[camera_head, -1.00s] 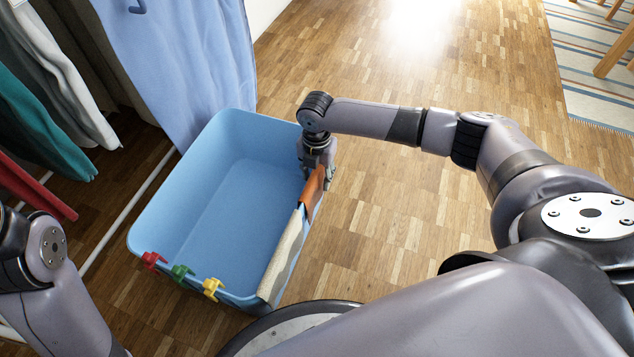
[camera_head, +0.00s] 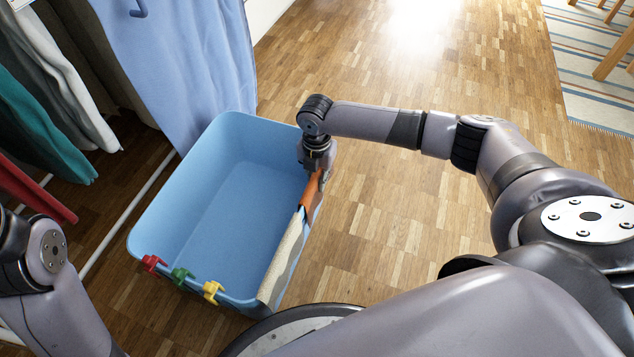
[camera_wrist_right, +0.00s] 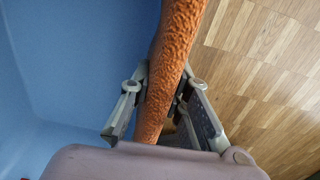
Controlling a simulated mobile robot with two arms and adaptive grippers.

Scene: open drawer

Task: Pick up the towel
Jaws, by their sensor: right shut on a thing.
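The towel (camera_head: 287,252) hangs over the right rim of the blue basket (camera_head: 165,205). It is cream and grey at its near part and orange at its far part. My right gripper (camera_head: 316,168) points down at the far part of that rim. Its fingers are shut on the orange part of the towel. In the right wrist view the orange towel (camera_wrist_right: 177,45) runs between the two fingers (camera_wrist_right: 166,88), with the basket's inside to the left. My left arm shows at the left edge, but its gripper is out of the picture.
Red (camera_head: 152,263), green (camera_head: 182,273) and yellow (camera_head: 213,291) clips sit on the basket's near rim. The basket looks empty inside. Clothes (camera_head: 185,60) hang behind and left of it. The wood floor (camera_head: 410,220) to the right is clear.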

